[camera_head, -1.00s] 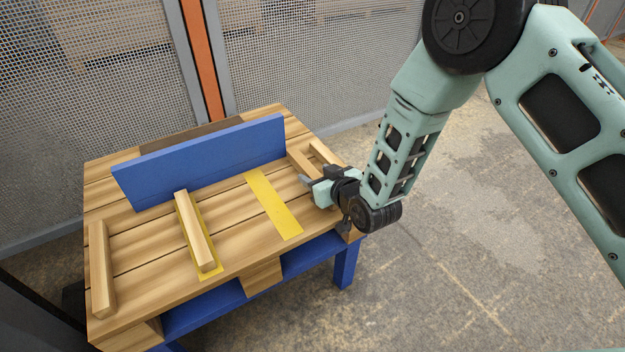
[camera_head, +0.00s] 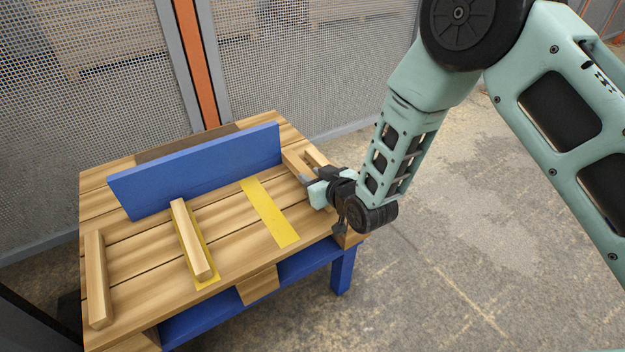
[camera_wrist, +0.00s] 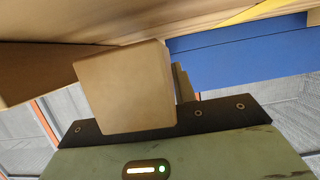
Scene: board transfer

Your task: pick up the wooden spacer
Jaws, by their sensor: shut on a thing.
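My gripper (camera_head: 309,182) is at the right end of the wooden table, shut on a wooden spacer. In the wrist view the held spacer (camera_wrist: 122,88) shows as a pale block end close in front of the gripper body. In the head view the gripper partly hides the two spacers at the right, a nearer one (camera_head: 295,163) and one farther right (camera_head: 316,158). I cannot tell whether the held spacer is clear of the tabletop. Another spacer (camera_head: 191,240) lies on a yellow strip mid-table, and one more (camera_head: 98,280) lies at the left edge.
A long blue board (camera_head: 200,168) stands on edge along the back of the table (camera_head: 140,262). A bare yellow strip (camera_head: 268,212) lies between the middle spacer and my gripper. Mesh fencing (camera_head: 300,60) stands behind. Floor to the right is clear.

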